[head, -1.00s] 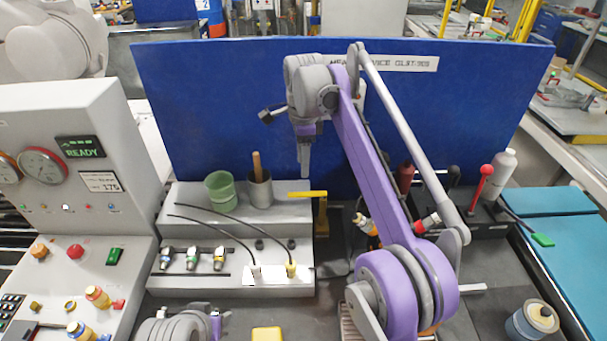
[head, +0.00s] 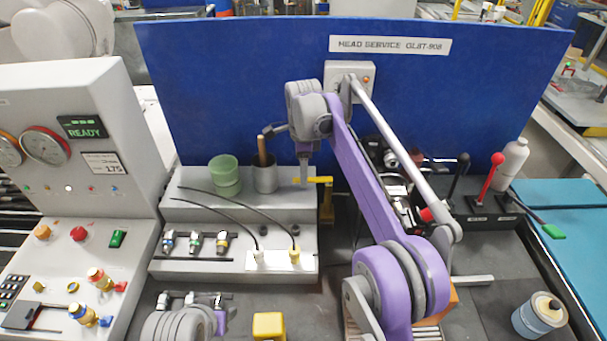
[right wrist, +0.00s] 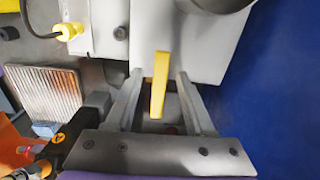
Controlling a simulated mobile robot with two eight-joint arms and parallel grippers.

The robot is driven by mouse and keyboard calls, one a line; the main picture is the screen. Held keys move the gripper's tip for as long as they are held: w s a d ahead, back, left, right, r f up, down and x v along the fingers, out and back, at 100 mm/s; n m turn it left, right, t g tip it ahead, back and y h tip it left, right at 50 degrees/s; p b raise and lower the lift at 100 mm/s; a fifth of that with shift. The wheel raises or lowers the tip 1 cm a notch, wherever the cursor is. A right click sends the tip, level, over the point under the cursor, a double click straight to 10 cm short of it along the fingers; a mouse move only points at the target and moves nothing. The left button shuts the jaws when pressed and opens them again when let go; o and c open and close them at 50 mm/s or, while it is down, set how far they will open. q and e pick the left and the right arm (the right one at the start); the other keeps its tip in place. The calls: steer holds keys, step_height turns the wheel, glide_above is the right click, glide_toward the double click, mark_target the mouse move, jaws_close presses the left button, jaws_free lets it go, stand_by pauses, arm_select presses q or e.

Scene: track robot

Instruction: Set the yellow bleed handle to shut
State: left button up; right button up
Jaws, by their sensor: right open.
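The yellow bleed handle (head: 321,180) is a flat bar on a yellow post at the right end of the grey stepped block. It lies level and points left in the head view. My right gripper (head: 303,181) points down at the handle's free end. In the right wrist view the handle (right wrist: 159,84) runs between the two open fingers of my gripper (right wrist: 161,76), with a gap visible on both sides. My left gripper (head: 205,299) is low at the left, and its fingers cannot be made out clearly.
The grey block (head: 185,207) carries a green cup (head: 225,176), a grey cup (head: 265,178) and black cables. A blue panel (head: 230,90) stands close behind. A yellow block (head: 268,325) lies in front.

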steer(key=shift+f, duration=0.1)
jaws_close()
stand_by(1.4)
